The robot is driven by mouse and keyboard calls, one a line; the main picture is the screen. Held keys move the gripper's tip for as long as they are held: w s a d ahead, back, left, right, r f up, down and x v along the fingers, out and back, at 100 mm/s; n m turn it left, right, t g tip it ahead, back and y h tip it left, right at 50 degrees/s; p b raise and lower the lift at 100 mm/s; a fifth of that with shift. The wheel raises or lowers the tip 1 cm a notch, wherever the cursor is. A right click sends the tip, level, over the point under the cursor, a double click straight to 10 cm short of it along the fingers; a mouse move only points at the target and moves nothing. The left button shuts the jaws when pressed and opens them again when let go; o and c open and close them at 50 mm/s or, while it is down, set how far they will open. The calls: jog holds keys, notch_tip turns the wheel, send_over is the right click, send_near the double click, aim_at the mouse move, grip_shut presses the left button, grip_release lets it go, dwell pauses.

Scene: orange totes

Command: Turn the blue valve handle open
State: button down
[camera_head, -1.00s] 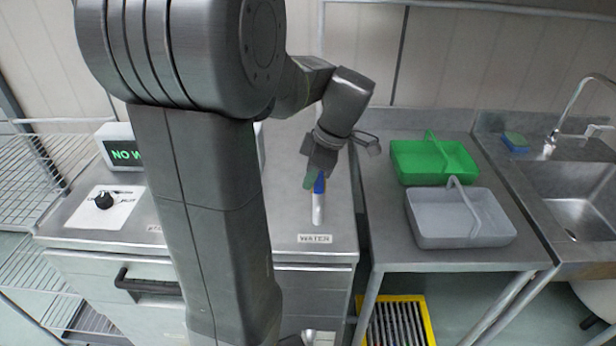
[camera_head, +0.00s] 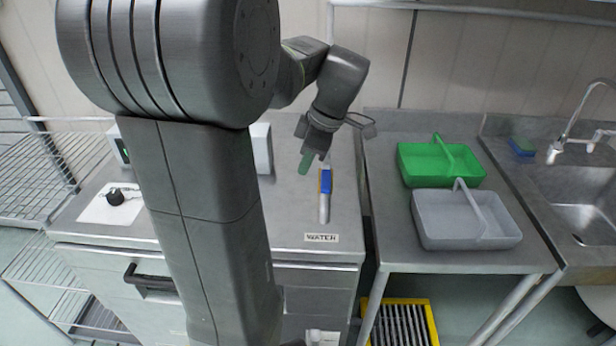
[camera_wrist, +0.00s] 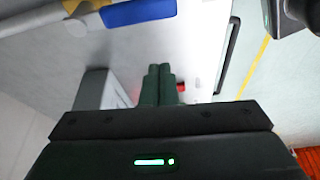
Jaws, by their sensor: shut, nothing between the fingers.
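The blue valve handle (camera_head: 326,181) sits on a pale upright pipe (camera_head: 324,209) behind the WATER label (camera_head: 321,238) on the grey counter. In the wrist view the blue handle (camera_wrist: 138,12) lies at the top edge, beside a yellow part (camera_wrist: 84,6) and the metal pipe. My gripper (camera_head: 305,163) is just left of the handle and apart from it. Its green fingers are together in the wrist view (camera_wrist: 158,85), with nothing between them. My arm hides part of the counter's middle.
A green basket (camera_head: 440,163) and a grey basket (camera_head: 466,219) stand on the table to the right, with a sink (camera_head: 585,205) beyond. A black knob (camera_head: 115,196) on a white plate is at the left. A white box (camera_head: 261,148) is behind my arm.

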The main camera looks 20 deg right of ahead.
jog(key=v, duration=0.5)
jog(key=shift+d+r, duration=0.2)
jog(key=shift+r, duration=0.2)
jog(key=shift+w+f, duration=0.1)
jog(key=x, duration=0.8)
jog(key=w+f+m+t+h+p, duration=0.1)
jog(key=w+m+h+p, duration=0.2)
jog(key=m, duration=0.9)
jog(key=shift+w+f+m+t+h+p, duration=0.3)
jog(key=shift+w+f+m+t+p, duration=0.1)
jog(key=shift+w+p, duration=1.5)
jog(key=shift+w+d, duration=0.1)
jog(key=shift+w, duration=0.05)
